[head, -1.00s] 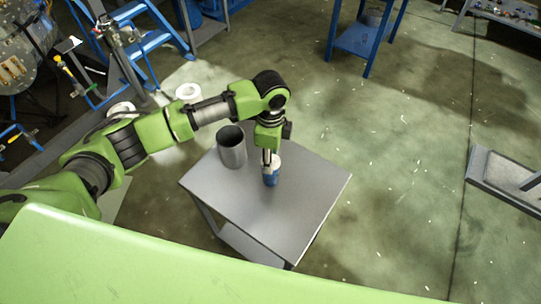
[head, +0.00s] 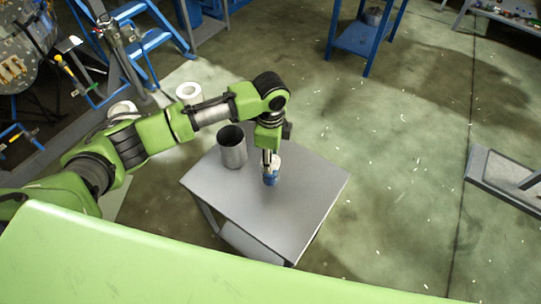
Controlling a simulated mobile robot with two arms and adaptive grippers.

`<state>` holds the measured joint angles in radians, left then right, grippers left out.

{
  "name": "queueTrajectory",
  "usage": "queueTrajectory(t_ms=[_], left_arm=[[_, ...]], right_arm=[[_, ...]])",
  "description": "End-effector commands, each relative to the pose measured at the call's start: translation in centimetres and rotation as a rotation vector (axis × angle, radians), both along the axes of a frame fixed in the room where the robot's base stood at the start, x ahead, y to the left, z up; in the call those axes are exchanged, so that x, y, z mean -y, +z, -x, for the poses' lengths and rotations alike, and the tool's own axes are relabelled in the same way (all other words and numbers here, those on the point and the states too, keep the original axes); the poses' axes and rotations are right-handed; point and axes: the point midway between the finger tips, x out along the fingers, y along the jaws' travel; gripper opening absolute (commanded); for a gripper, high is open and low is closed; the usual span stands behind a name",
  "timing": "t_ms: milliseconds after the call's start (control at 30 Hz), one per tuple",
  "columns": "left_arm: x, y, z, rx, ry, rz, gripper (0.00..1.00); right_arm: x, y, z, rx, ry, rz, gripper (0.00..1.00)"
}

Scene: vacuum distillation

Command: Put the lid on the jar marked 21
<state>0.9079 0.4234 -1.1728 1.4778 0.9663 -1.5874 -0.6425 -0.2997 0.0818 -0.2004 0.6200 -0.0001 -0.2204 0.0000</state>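A small blue and white object (head: 271,180), probably the jar, stands on the grey table just below my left gripper (head: 268,163). The gripper points down at its top and partly hides it. The picture is too small to show a number on it, or to tell the lid from the jar. I cannot tell whether the fingers are closed on anything. My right gripper is not in view.
An open dark metal cylinder (head: 232,147) stands on the grey table (head: 290,205), left of my gripper. The table's right and front parts are bare. White rings (head: 189,91) lie behind my arm. A blue table (head: 360,38) stands farther back, with open floor to the right.

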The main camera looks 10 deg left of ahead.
Motion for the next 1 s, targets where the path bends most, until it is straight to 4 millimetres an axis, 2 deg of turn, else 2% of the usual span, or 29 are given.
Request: queueTrajectory(t_ms=[1000], left_arm=[[0.0,0.03,-0.03,0.0,0.0,0.0,0.25]], right_arm=[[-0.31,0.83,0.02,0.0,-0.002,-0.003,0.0]])
